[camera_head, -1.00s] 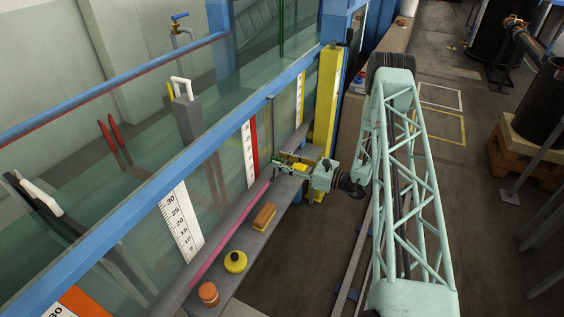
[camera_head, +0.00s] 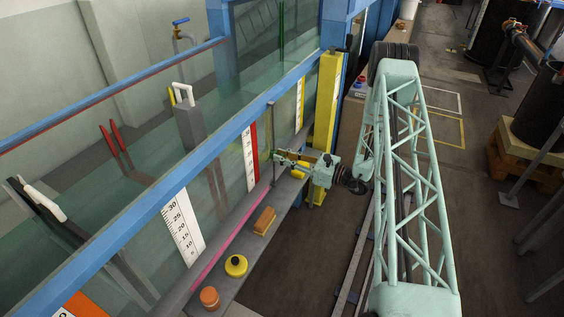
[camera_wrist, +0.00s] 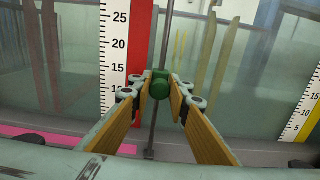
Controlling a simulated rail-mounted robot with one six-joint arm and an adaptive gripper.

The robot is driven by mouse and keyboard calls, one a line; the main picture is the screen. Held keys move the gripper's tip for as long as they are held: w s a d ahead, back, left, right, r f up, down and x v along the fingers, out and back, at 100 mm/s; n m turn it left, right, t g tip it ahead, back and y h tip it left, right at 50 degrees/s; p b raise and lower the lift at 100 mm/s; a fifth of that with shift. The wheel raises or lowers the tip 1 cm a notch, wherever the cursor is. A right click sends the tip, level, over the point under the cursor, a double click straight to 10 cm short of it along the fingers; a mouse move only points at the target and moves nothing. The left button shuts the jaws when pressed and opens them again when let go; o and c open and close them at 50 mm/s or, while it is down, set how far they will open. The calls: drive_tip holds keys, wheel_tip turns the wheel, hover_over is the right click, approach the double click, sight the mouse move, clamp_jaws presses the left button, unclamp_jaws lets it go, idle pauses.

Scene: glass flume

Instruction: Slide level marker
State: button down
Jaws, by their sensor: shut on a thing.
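The green level marker (camera_wrist: 160,84) sits on a thin vertical grey rod (camera_wrist: 165,45) in front of the flume glass. My gripper (camera_wrist: 160,88) has its two tan-padded fingers closed around the marker, one on each side. In the head view my gripper (camera_head: 278,156) reaches from the right to the rod (camera_head: 271,130), and the marker is mostly hidden there. A white scale with a red edge (camera_wrist: 116,50) stands just left of the rod. In the wrist picture the marker lies roughly level with its 10 to 15 marks.
A ledge runs below the glass with an orange-brown block (camera_head: 264,220), a yellow round item (camera_head: 236,265) and an orange cylinder (camera_head: 209,298). A magenta strip (camera_head: 225,240) lies along it. A yellow-edged scale (camera_wrist: 304,110) and a yellow post (camera_head: 326,100) stand to the right.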

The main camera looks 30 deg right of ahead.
wheel_tip(320, 180, up, 7)
drive_tip(key=shift+p, duration=0.95)
drive_tip(key=c, duration=2.4)
unclamp_jaws()
drive_tip(key=shift+s+d, duration=0.1)
drive_tip(key=shift+v, duration=5.85)
